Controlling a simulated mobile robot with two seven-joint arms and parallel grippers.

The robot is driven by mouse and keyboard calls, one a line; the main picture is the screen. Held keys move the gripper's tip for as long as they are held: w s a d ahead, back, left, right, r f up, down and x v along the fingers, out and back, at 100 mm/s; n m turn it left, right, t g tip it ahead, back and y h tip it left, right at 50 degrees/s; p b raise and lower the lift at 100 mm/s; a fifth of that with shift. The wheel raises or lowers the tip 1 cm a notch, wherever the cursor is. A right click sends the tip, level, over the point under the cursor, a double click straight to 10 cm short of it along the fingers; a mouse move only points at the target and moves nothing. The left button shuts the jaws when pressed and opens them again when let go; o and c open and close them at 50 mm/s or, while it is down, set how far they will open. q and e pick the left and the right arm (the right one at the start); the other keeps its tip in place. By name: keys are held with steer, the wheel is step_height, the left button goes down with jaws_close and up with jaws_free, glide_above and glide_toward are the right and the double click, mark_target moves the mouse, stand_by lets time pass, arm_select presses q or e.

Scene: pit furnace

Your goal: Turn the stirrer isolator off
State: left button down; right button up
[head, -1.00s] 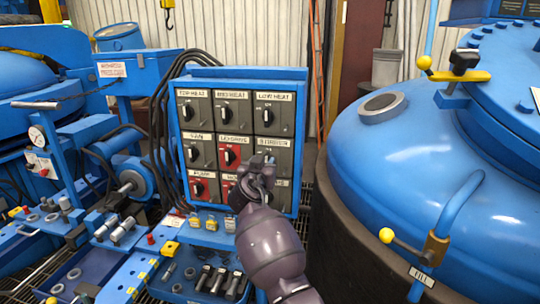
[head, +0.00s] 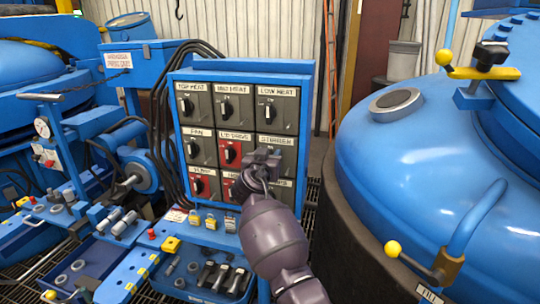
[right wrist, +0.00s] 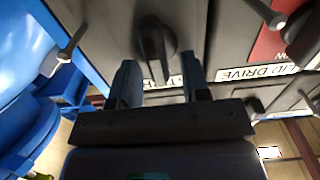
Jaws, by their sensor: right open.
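The stirrer isolator is the grey panel at the right of the middle row, under a white STIRRER label (head: 277,140). In the head view my right gripper (head: 262,160) is in front of it and hides its knob. In the right wrist view, which is upside down, the black knob (right wrist: 157,45) shows with its handle roughly upright in the picture. The open fingers of my right gripper (right wrist: 160,82) stand on either side below the knob, with a gap between them. I cannot tell whether they touch the panel. My left gripper is not in view.
The red LID DRIVE isolator (head: 232,150) is directly left of the stirrer one, and LOW HEAT (head: 277,108) is above. A large blue furnace vessel (head: 430,160) stands at the right. Black cables run beside the cabinet.

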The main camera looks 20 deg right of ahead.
steer(key=shift+c, duration=0.3)
jaws_close()
steer(key=shift+n, duration=0.3)
steer(key=n+p, duration=0.1)
steer(key=n, duration=0.4)
steer(key=a+f+n+p, duration=0.1)
steer(key=n, duration=0.5)
steer(key=w+f+n, duration=0.1)
steer(key=n, duration=0.5)
steer(key=shift+w+a+p, duration=0.1)
steer(key=shift+a+p, duration=0.3)
steer(key=shift+n, duration=0.3)
